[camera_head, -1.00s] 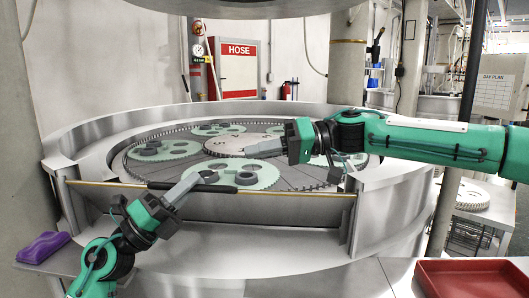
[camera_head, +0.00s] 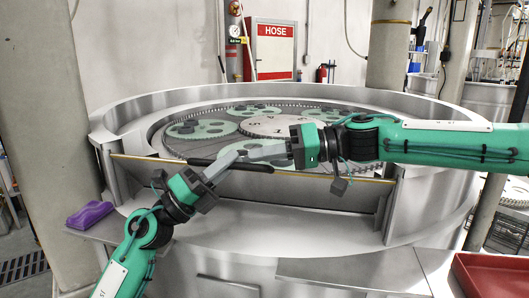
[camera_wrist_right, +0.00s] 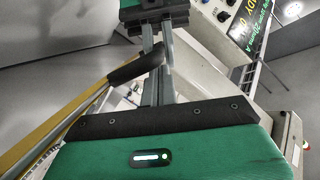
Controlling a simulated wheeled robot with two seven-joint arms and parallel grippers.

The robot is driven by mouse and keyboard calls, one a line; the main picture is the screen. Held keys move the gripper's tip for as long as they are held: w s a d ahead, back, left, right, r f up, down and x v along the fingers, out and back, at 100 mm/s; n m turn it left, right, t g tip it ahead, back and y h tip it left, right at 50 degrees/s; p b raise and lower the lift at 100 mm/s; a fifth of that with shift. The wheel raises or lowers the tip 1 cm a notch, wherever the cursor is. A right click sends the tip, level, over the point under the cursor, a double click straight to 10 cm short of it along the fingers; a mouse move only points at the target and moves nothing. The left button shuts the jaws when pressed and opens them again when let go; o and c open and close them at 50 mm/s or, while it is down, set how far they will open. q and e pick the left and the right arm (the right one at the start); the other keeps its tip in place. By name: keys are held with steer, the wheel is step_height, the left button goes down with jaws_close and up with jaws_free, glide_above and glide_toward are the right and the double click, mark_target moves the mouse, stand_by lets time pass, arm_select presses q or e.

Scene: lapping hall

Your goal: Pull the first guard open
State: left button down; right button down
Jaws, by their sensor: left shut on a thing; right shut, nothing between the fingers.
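The first guard (camera_head: 300,188) is a metal panel with a yellow top edge across the front of the lapping machine. A black handle (camera_head: 262,167) lies along that edge. My left gripper (camera_head: 230,160) is shut on the handle from the front. My right gripper (camera_head: 246,154) is shut and empty, its fingertips close to the left gripper's tips, just above the handle. In the right wrist view the black handle (camera_wrist_right: 136,68) shows on the yellow edge beside my crossing fingers. Whether the right fingers touch the handle is unclear.
Behind the guard lies the toothed plate with green carriers (camera_head: 205,129). A purple object (camera_head: 88,214) lies on the left ledge. A red tray (camera_head: 490,272) is at the lower right. Columns stand at both sides.

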arm_select(q)
steer(key=shift+a, duration=0.15)
arm_select(e)
steer(key=shift+s+a+f+n, duration=0.35)
steer(key=shift+s+f+n, duration=0.2)
steer(key=shift+s+n, duration=0.1)
arm_select(q)
steer(key=c, duration=1.5)
jaws_free()
arm_select(e)
steer(key=shift+d, duration=0.1)
arm_select(q)
steer(key=shift+o, duration=0.5)
arm_select(e)
steer(key=shift+w+h, duration=0.1)
steer(key=shift+h, duration=0.2)
steer(key=shift+r, duration=0.1)
